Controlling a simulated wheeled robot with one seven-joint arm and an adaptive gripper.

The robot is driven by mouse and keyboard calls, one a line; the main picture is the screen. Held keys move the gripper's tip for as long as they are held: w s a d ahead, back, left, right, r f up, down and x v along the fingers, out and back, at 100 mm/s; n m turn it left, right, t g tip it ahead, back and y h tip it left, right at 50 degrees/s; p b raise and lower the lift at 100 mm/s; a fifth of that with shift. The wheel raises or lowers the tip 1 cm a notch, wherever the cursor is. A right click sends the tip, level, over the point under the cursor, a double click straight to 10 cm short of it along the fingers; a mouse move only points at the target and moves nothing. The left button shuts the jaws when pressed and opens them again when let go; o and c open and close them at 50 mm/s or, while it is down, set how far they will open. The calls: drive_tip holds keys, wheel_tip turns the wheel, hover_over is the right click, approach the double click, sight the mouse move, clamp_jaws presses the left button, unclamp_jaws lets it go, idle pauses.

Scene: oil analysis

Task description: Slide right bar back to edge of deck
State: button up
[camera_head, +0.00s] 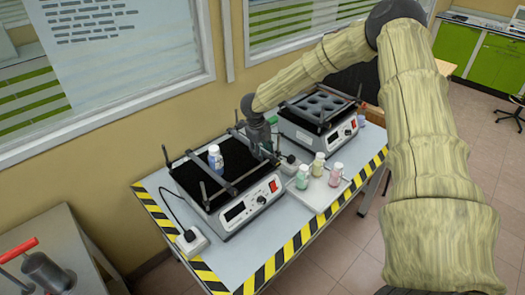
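The left shaker (233,214) stands on the table and has a black deck (191,177). Thin dark bars and rods cross and rise from the deck edges. The right bar (239,137) appears to run along the deck's right side, partly behind my gripper. My gripper (269,153) points down at the right side of this deck, close to or at that bar. Its fingertips are small, dark and partly hidden, so opening and contact cannot be told.
A second shaker (318,113) with a holed rack stands to the right. Several small bottles (319,165) stand on a pale tray (316,191) between the shakers and the front edge. A power plug (191,241) lies at the left. Striped tape (276,262) marks the table edges.

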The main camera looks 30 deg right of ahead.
wheel_tip(320, 180, up, 12)
drive_tip(key=a, duration=0.2)
drive_tip(key=shift+s+f, duration=0.15)
drive_tip(key=shift+s, duration=0.15)
idle(0.6)
